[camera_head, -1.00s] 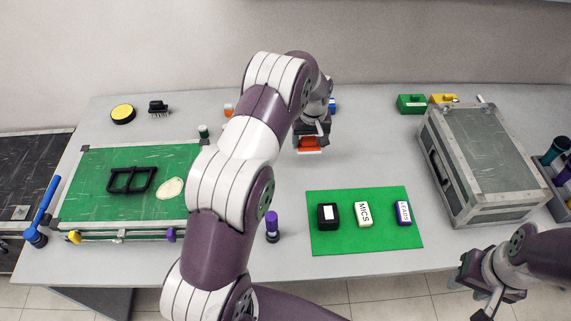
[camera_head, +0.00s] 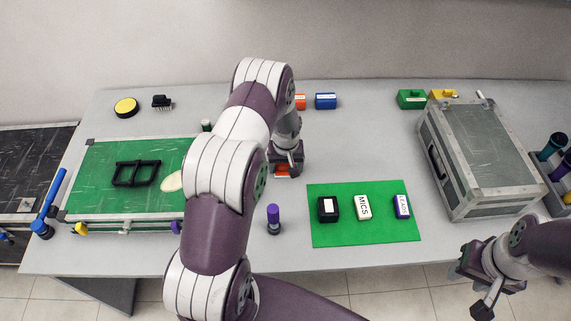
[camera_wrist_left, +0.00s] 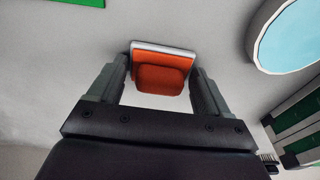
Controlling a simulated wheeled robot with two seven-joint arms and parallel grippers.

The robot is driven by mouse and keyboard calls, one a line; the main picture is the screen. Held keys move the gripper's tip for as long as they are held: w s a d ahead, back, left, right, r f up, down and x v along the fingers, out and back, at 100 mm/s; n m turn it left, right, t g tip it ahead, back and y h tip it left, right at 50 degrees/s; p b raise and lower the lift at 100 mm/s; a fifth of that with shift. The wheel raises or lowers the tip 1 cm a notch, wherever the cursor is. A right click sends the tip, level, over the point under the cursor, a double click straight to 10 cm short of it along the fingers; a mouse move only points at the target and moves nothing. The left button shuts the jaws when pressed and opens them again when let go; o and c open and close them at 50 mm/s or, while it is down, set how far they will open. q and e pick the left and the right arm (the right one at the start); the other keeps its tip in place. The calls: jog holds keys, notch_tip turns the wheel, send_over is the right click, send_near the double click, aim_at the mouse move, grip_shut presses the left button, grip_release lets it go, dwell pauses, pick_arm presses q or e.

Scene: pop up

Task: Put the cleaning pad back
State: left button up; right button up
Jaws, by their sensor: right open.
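The cleaning pad looks to be the orange block with a white underside (camera_head: 283,171). My left gripper (camera_head: 286,160) is shut on it and holds it over the grey table, left of the green mat. In the left wrist view the orange pad (camera_wrist_left: 161,74) sits between both fingers, its white layer facing away from the gripper. The gap between pad and table is hard to judge. My right gripper (camera_head: 479,283) is open and empty, in front of the table at the lower right.
The green mat (camera_head: 340,235) carries a black block, a white MICS block and a purple block. A purple-topped marker (camera_head: 273,218) stands left of it. A green board (camera_head: 95,160) with a black frame lies left. A grey case (camera_head: 490,150) stands right. Orange and blue blocks (camera_head: 325,101) sit behind.

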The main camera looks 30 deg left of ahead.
aim_at(286, 173)
pick_arm(q)
jog(key=shift+o, duration=1.2)
jog(key=shift+r, duration=0.3)
notch_tip(286, 173, up, 11)
jog(key=s, duration=0.1)
jog(key=s+d+r+m, duration=0.3)
jog(key=s+d, duration=0.3)
jog(key=s, duration=0.3)
jog(key=s+d+r+m, duration=0.3)
jog(key=s+d+r, duration=0.3)
jog(key=s, duration=0.3)
jog(key=shift+s+r+h+b, duration=0.15)
jog(key=shift+s+h+b, duration=0.15)
jog(key=shift+s+h, duration=0.1)
